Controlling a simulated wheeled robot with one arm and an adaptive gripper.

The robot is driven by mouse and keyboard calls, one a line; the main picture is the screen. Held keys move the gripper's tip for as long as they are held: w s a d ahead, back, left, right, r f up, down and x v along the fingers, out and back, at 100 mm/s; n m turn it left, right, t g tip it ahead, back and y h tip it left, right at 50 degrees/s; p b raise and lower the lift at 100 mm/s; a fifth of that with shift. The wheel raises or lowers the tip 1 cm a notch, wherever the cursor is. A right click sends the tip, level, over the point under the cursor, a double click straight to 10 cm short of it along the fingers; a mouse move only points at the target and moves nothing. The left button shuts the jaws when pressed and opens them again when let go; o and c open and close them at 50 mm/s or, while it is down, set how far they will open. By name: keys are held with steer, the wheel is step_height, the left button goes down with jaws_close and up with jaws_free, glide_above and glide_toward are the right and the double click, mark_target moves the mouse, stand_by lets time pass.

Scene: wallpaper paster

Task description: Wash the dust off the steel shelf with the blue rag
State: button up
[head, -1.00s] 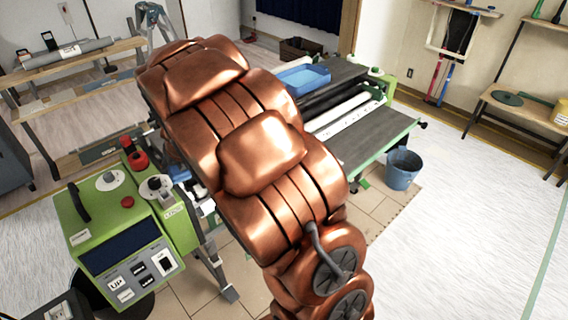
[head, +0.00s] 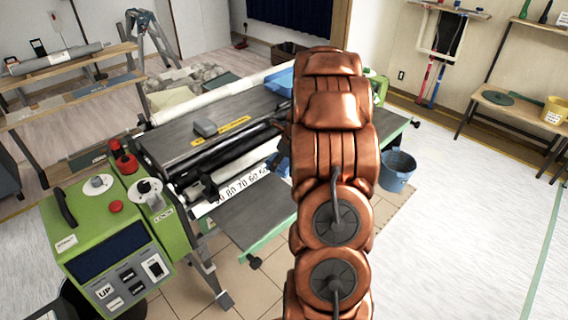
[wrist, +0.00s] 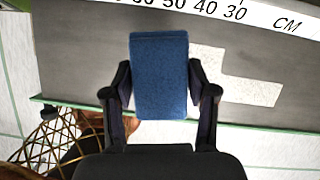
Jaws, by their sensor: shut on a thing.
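My gripper (wrist: 161,92) is shut on the blue rag (wrist: 159,72), a thick blue block between its two dark fingers in the wrist view. The rag is over the grey steel shelf (wrist: 82,60); I cannot tell whether it touches. A pale angular patch (wrist: 250,82) lies on the shelf to the right of the rag. In the head view the steel shelf (head: 250,212) juts from the front of the machine, with a green edge. My copper arm covers its right part and hides most of the gripper and the rag.
A ruler strip (head: 238,190) runs along the shelf's back edge. A green control box (head: 112,245) stands at left. A blue bucket (head: 397,172) stands on the floor at right. A blue tray (head: 280,82) sits on the machine, partly behind my arm.

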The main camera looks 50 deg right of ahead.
steer(key=shift+s+d+f, duration=0.15)
steer(key=shift+s+d, duration=0.25)
steer(key=shift+d, duration=0.05)
steer(key=shift+s+a+p, duration=0.1)
steer(key=shift+p, duration=0.3)
steer(key=shift+f, duration=3.2)
